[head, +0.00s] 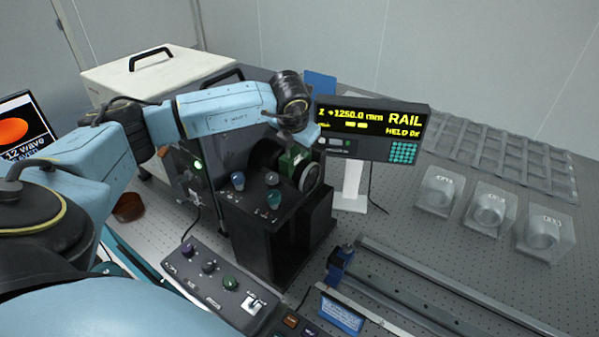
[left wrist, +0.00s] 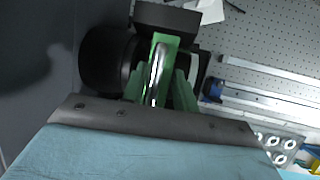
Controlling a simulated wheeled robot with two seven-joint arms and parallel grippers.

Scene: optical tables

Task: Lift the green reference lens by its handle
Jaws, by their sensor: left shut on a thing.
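The green reference lens (head: 289,161) sits at the top of a black stand (head: 275,230) in the head view, with dark round parts on both sides. In the left wrist view its green body (left wrist: 166,40) and a shiny metal handle (left wrist: 158,75) show between my fingers. My left gripper (head: 301,143) reaches down onto it from above and is shut on the handle; it also shows in the left wrist view (left wrist: 160,95). The fingers partly hide the lens, and I cannot tell whether it is clear of its seat. My right gripper is not in view.
A rail readout (head: 372,128) stands close behind on the right. Small coloured knobs (head: 272,199) are on the stand's front. A control box (head: 215,275) and a long rail (head: 440,290) lie in front. Clear lens cases (head: 489,209) stand on the perforated table at right.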

